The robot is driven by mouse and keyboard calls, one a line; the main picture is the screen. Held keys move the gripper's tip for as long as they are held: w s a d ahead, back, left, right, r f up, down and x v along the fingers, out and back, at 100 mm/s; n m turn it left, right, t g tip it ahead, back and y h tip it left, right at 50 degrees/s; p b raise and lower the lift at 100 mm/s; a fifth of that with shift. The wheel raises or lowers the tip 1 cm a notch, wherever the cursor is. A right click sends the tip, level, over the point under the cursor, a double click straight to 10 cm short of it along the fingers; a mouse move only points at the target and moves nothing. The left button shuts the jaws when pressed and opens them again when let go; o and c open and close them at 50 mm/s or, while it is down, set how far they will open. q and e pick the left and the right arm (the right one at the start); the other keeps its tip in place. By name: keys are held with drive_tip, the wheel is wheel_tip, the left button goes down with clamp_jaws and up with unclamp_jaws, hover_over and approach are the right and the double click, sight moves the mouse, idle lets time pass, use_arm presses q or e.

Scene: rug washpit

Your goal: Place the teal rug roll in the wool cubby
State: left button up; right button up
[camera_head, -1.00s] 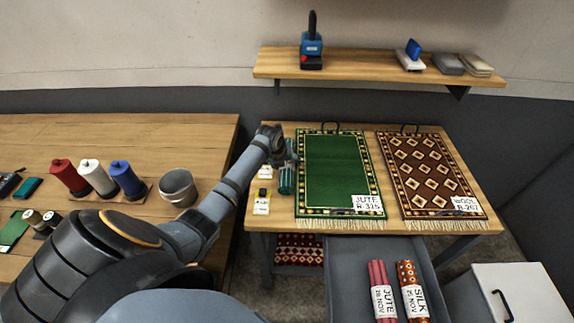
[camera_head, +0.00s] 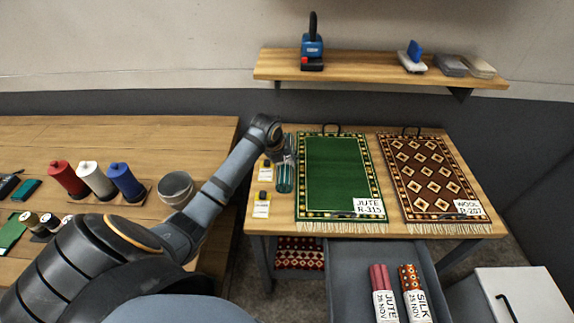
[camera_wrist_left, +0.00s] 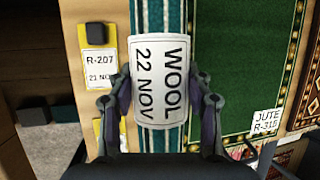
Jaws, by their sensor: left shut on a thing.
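The teal rug roll (camera_head: 285,178) stands out at the left end of the right-hand table, beside the green rug. In the left wrist view the teal rug roll (camera_wrist_left: 145,30) has a white label reading WOOL 22 NOV. My left gripper (camera_head: 287,155) is shut on it, with a finger on each side of the label; the gripper (camera_wrist_left: 160,105) also shows in the left wrist view. I cannot tell whether the roll touches the tabletop. No cubby marked wool can be made out. My right gripper is not in view.
A green rug (camera_head: 338,170) tagged JUTE R-315 and a brown rug (camera_head: 430,175) tagged WOOL R-207 cover most of the table. A shelf (camera_head: 380,68) hangs above.

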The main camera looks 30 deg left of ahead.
use_arm(q)
drive_tip(key=s+d+r, duration=0.3)
drive_tip(key=s+r, duration=0.4)
drive_tip(key=s, duration=0.4)
drive_tip(key=shift+d+r+b, duration=0.2)
drive_tip(key=shift+d+b, duration=0.15)
